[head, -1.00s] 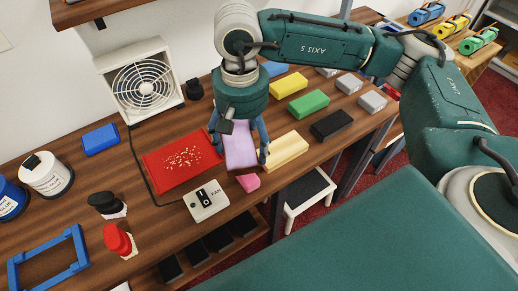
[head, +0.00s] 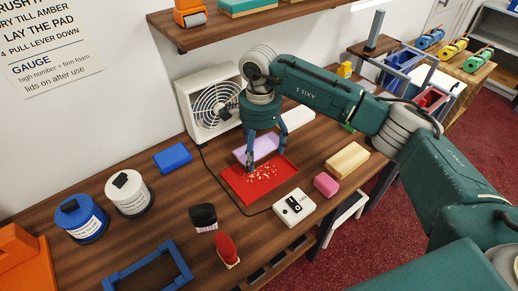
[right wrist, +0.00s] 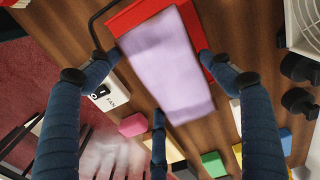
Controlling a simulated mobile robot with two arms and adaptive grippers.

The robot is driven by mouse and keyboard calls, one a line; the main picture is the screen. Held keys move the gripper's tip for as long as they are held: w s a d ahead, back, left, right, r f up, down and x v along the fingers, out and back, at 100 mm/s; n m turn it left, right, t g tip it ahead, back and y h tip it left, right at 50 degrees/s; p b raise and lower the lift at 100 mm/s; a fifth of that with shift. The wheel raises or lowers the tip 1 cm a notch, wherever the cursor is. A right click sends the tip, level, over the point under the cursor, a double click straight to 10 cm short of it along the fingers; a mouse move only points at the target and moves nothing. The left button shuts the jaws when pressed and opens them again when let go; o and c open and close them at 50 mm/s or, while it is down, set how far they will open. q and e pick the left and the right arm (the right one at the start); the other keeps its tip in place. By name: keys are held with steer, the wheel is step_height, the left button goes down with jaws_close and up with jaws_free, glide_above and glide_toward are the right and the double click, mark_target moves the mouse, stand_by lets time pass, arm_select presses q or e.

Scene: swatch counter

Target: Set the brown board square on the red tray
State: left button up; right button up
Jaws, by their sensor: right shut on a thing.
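No separate brown board shows clearly. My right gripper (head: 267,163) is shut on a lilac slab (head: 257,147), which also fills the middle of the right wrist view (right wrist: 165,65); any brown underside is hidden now. The red tray (head: 236,184) lies on the counter with pale crumbs scattered over its middle. In the head view the slab is at the tray's back edge; I cannot tell whether they touch. In the wrist view the slab covers part of the tray (right wrist: 128,18) and lies at an angle to it. My left gripper is out of view.
A white fan (head: 212,110) stands behind the tray. A white switch box (head: 294,206), a pink block (head: 326,184) and a cream block (head: 347,160) lie to the front and right. A blue block (head: 172,158) lies to the left. A shelf (head: 240,25) hangs above.

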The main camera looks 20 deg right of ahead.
steer(key=shift+d+f, duration=0.1)
steer(key=shift+f, duration=0.3)
steer(key=shift+f+b, duration=0.3)
steer(key=shift+f, duration=0.05)
steer(key=shift+a+f+b, duration=0.2)
steer(key=shift+f+b, duration=0.2)
steer(key=shift+f, duration=0.4)
step_height(320, 180, down, 3)
steer(key=shift+r+b, duration=0.15)
steer(key=shift+b, duration=0.55)
steer(key=shift+f+b, duration=0.7)
steer(key=shift+f, duration=0.05)
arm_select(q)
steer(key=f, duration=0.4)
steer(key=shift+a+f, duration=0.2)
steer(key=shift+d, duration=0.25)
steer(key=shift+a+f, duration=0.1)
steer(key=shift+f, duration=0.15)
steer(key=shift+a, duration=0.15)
